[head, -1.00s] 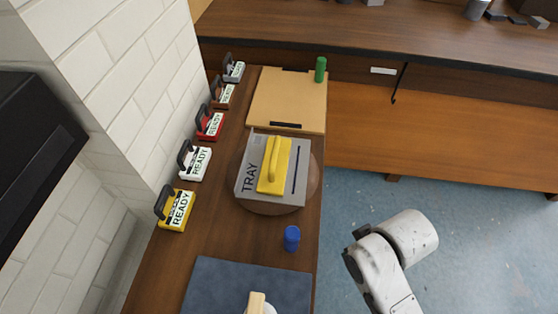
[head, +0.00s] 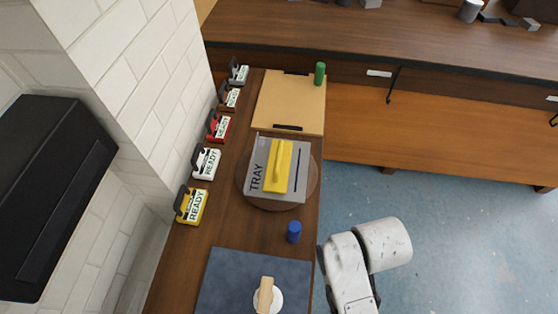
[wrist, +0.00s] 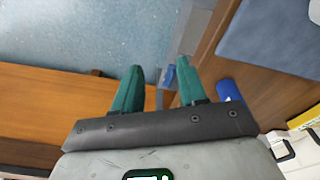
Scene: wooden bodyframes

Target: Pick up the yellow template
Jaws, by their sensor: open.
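The yellow template (head: 278,165) is a flat yellow plate with a raised bar handle. It lies on the grey tray (head: 258,187), marked TRAY, which rests on a round brown disc (head: 250,197) on the long wooden counter. In the wrist view my gripper (wrist: 158,85) shows two teal fingers, apart and empty, facing blue floor and the counter's side. The head view shows my white arm right of the counter, but not my fingers. A yellow edge at the wrist view's right is only partly seen.
A blue cylinder (head: 294,232) stands near the counter's front edge, below the tray. A dark blue mat (head: 232,280) holds a white round piece with a wooden handle (head: 265,295). Several READY boxes (head: 193,205) line the wall side. A tan board (head: 290,105) and green cylinder (head: 319,74) are farther back.

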